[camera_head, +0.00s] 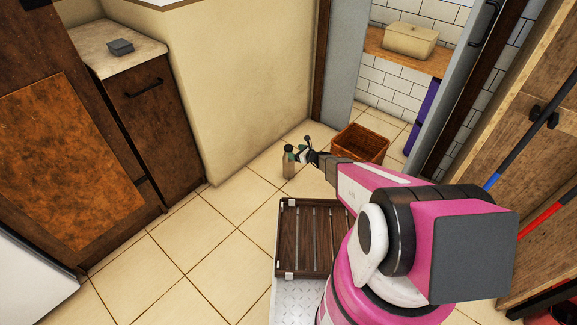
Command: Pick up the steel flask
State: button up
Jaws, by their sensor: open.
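A small upright, flask-like object (288,170) with a dull grey-beige body and dark top stands near the tiled floor's back edge, left of the doorway. It looks like the steel flask, but it is too small to be sure. My gripper (298,153) is at the end of the outstretched pink arm, open, right at the object's top. The fingers overlap the top in the picture. I cannot tell whether they touch it or stand around it.
A dark slatted wooden rack (313,240) lies below my arm. A wooden cabinet (150,130) stands left, open shelving (535,150) right. The tiled floor (190,250) at left is clear.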

aim_at(291, 151)
jog(key=x, duration=0.5)
jog(key=shift+a+f, duration=0.3)
jog(key=shift+a, duration=0.1)
jog(key=shift+s, duration=0.1)
jog(key=c, duration=1.4)
jog(key=shift+c, duration=0.6)
jog(key=shift+r, duration=0.15)
